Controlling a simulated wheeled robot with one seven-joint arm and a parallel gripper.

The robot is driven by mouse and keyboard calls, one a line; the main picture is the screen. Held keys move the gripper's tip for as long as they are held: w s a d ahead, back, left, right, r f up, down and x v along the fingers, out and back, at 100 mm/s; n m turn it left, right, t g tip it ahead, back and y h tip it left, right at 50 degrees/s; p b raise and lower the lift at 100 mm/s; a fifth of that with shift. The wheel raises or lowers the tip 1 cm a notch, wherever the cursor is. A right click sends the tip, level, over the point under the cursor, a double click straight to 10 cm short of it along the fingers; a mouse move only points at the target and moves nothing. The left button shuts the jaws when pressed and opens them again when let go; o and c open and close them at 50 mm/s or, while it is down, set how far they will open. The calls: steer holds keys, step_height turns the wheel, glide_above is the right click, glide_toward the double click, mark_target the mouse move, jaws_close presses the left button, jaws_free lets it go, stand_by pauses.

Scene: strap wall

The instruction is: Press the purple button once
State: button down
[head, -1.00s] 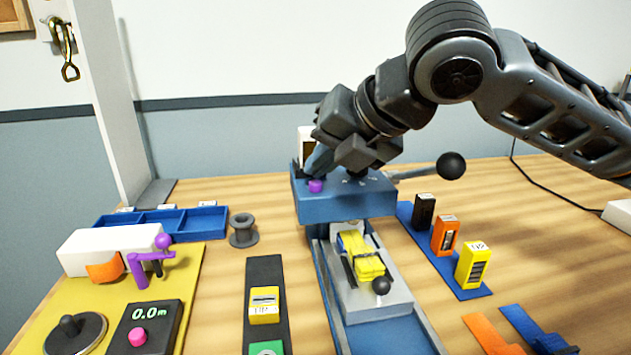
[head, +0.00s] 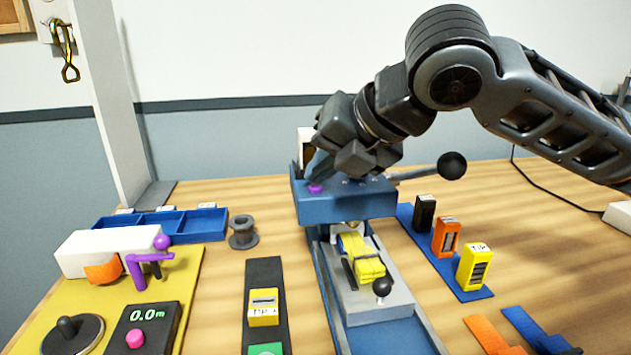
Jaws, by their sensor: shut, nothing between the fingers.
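The purple button (head: 315,189) is on the top left of the blue machine housing (head: 345,208) at the middle of the table. It shows as a low purple cap. My gripper (head: 318,172) is shut and points down at the button from just behind and above it. The fingertips are at or very near the cap; whether they touch it is hard to tell from this view. The wrist hides part of the housing's top.
A black ball-ended lever (head: 452,165) sticks out right of the housing. A yellow strap bundle (head: 362,260) lies on the grey slide in front. A pink button (head: 135,338) sits on the 0.0 m counter at left. Orange and yellow blocks stand on a blue strip (head: 470,290) at right.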

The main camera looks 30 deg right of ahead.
mark_target(321, 189)
steer(key=shift+r, duration=0.1)
steer(key=shift+r+p, duration=0.75)
steer(key=shift+r, duration=0.1)
steer(key=shift+r, duration=0.1)
step_height(321, 189, up, 5)
steer(key=p, duration=0.4)
stand_by(0.5)
